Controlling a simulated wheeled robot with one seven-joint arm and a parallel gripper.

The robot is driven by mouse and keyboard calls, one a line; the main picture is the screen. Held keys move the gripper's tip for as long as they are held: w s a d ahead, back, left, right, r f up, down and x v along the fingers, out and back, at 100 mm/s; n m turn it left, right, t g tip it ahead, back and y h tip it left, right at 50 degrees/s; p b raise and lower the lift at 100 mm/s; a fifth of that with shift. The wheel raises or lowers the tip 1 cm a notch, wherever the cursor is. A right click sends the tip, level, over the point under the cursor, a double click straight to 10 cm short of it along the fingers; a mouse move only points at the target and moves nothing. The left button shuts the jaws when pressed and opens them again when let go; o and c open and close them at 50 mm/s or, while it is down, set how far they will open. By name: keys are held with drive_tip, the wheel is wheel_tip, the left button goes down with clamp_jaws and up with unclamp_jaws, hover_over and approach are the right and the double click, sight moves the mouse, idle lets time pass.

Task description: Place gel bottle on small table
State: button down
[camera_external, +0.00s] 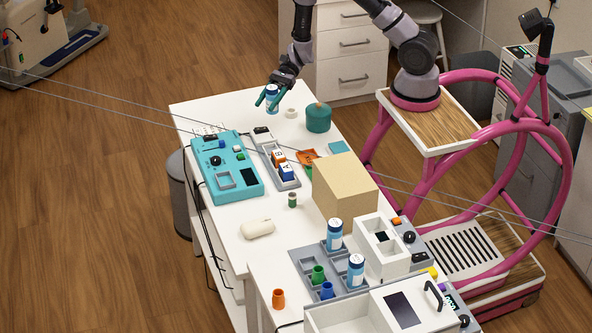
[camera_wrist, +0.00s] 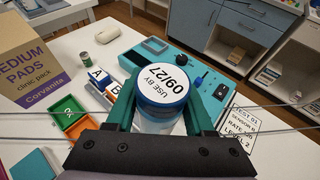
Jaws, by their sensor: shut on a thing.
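My gripper (camera_external: 270,103) has teal fingers and is shut on a blue-and-white bottle (camera_external: 272,92), seemingly the gel bottle. A second white surface (camera_external: 262,276) adjoins at the near end; which one is the small table is not clear. Two similar bottles, one (camera_external: 335,236) and another (camera_external: 356,271), stand in a grey tray (camera_external: 304,262).
A teal round container (camera_external: 318,119) and a small white ring-like item (camera_external: 291,113) are right of the gripper. A teal device (camera_external: 226,172), a grey rack of blocks (camera_external: 268,147) and a cardboard box (camera_external: 346,193) occupy the table. Cables cross the view. The table's far left corner is bare.

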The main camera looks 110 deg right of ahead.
drive_tip(key=s+d+f+n+g+y, duration=0.1)
drive_tip(key=s+d+f, duration=0.2)
drive_tip(key=s, duration=0.3)
drive_tip(key=shift+s+d+f, duration=0.1)
drive_tip(key=shift+s+f, duration=0.1)
drive_tip(key=shift+f, duration=2.5)
drive_tip(key=shift+s+f, duration=0.15)
drive_tip(key=shift+f, duration=2.5)
drive_tip(key=shift+f, duration=0.2)
drive_tip(key=shift+c, duration=1.4)
unclamp_jaws()
drive_tip(key=shift+r, duration=0.15)
